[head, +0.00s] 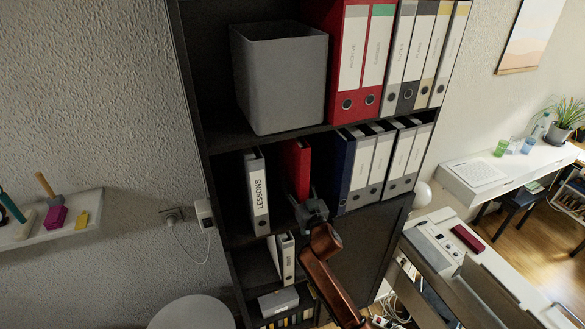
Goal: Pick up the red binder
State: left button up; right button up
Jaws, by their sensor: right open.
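A red binder (296,163) stands upright on the middle shelf, between a white binder labelled LESSONS (258,190) and a dark blue binder (344,170), with gaps on both sides. My right gripper (306,200) is open at the lower front of the red binder and hides its bottom part. I cannot tell whether the fingers touch it. My left gripper is not in view. Larger red binders (350,60) with white labels stand on the shelf above.
The dark bookshelf (228,142) holds a grey bin (279,80) above and several white binders at the right. A wall shelf (60,228) with small objects is at the left. A white desk (500,165) and the piano area are at the right.

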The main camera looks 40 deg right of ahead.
jog(key=shift+w+d, duration=0.2)
jog(key=shift+w, duration=0.2)
grip_shut()
dwell(0.4)
jog(key=shift+r, duration=0.2)
